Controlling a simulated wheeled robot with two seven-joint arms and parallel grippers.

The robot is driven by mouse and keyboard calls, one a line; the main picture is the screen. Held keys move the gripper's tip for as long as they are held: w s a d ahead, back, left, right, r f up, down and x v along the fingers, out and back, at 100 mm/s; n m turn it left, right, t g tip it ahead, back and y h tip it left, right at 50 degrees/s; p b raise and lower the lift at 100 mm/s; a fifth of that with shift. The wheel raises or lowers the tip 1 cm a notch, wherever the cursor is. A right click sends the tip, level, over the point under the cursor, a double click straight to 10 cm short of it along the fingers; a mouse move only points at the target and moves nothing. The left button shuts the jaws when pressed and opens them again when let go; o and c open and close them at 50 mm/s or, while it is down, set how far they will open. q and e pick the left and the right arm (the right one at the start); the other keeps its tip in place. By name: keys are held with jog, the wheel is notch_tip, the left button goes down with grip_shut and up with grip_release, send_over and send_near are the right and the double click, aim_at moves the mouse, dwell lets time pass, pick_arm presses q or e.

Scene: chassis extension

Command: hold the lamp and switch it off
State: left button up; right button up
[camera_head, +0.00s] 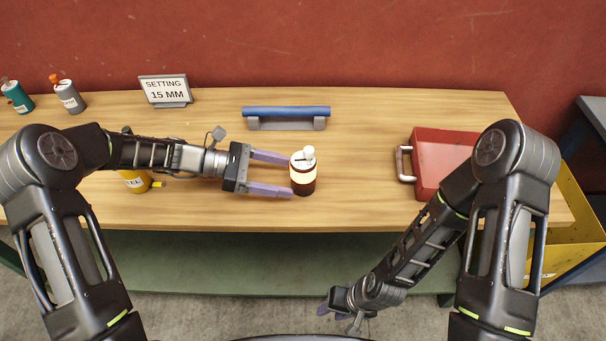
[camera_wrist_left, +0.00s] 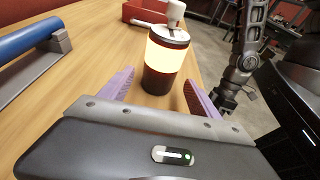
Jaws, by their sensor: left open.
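The lamp (camera_head: 303,172) stands upright on the wooden table, near its front edge. It has a dark red body, a glowing pale yellow band and a white knob on top. In the left wrist view the lamp (camera_wrist_left: 166,60) stands just beyond the fingertips, with its band lit. My left gripper (camera_head: 291,174) is open, its purple fingers pointing right at the lamp, one on the far side and one on the near side. Whether a finger touches it I cannot tell. My right gripper (camera_head: 338,312) hangs low in front of the table, away from the lamp; its finger opening is unclear.
A blue bar on a grey stand (camera_head: 286,115) lies behind the lamp. A red tray with a handle (camera_head: 436,150) is at the right. A sign reading "SETTING 15 MM" (camera_head: 164,90) and small bottles (camera_head: 68,97) stand at the back left. A yellow container (camera_head: 134,181) is partly behind my left arm.

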aim_at(298, 179)
pick_arm(q)
jog(key=shift+b+x, duration=0.35)
jog(key=shift+x, duration=1.8)
jog(key=shift+c, duration=0.3)
jog(key=c, duration=0.9)
